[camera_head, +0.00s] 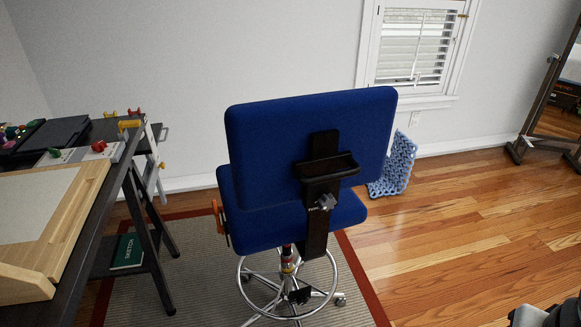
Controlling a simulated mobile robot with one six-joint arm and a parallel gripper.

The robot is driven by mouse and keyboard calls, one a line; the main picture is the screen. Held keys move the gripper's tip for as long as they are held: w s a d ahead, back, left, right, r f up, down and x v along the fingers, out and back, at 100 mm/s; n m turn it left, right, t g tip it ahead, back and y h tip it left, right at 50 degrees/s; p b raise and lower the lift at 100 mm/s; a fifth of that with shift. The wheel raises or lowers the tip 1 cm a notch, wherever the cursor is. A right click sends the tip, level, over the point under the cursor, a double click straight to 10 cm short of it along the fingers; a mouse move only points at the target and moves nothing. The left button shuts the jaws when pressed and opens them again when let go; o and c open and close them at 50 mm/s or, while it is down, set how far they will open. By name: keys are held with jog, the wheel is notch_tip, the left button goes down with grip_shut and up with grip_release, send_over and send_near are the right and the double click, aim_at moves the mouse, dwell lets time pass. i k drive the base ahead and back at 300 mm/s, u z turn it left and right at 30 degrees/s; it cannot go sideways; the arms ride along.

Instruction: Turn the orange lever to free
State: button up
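An orange lever (216,214) sticks up at the left side of the blue chair's seat (236,207). It looks roughly upright, and a dark part hangs just below it. It is small here, and I cannot read any marking on it. The chair (310,130) stands with the back of its backrest towards me, on a chrome ring base. A dark and grey part at the bottom right corner looks like my own arm, cut off by the frame. No gripper fingers show, and nothing of mine is near the lever.
A dark desk (98,215) with a wooden drawing board (85,215) stands at the left, close to the lever's side of the chair. A green book (128,251) lies on its lower shelf. A rug (190,260) lies under the chair. Wood floor at the right is clear.

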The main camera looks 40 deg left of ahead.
aim_at(220, 228)
jog(key=u, duration=2.15)
jog(key=i, duration=1)
jog(key=k, duration=0.55)
jog(key=z, duration=1.6)
jog(key=k, duration=0.65)
jog(key=u, duration=0.15)
